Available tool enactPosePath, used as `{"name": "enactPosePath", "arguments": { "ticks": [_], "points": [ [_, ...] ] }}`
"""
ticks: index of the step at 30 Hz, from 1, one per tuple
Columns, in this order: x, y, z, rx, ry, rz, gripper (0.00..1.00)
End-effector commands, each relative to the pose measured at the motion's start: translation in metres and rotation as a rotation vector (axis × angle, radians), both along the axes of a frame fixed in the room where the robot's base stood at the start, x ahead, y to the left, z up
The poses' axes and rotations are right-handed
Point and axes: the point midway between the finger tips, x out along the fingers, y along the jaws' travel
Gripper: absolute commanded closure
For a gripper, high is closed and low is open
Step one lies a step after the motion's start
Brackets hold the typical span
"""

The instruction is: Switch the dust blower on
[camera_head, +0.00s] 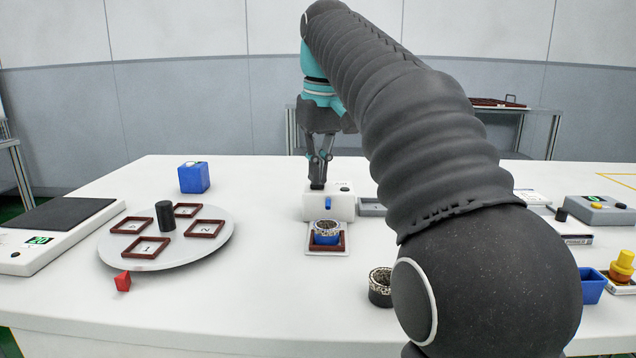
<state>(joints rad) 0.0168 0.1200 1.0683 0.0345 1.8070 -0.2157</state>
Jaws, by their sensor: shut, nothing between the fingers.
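A white box-shaped unit (341,207), which looks like the dust blower, stands at the middle of the table. It has a blue part on its front and a small label on top. My gripper (318,183) points straight down with its fingers together. The fingertips are at the left part of the unit's top; I cannot tell whether they touch it. The switch cannot be made out, and the fingertips may hide it. In front of the unit, a blue pot with a speckled rim (327,236) sits in a brown frame on a light plate (327,253).
A round turntable (110,245) with several brown frames and a black post lies left. A blue box (194,177), scale (40,240) and red marker (123,281) are nearby. My arm covers the right middle. A speckled pot (380,288) and grey device (595,212) stand right.

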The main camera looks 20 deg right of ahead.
Motion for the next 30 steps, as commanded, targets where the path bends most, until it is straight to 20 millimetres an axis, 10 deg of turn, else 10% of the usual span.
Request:
{"name": "enactPosePath", "arguments": {
  "ticks": [30],
  "points": [
    [0.000, 0.000, 0.034, 0.000, 0.000, 0.000, 1.00]
  ]
}}
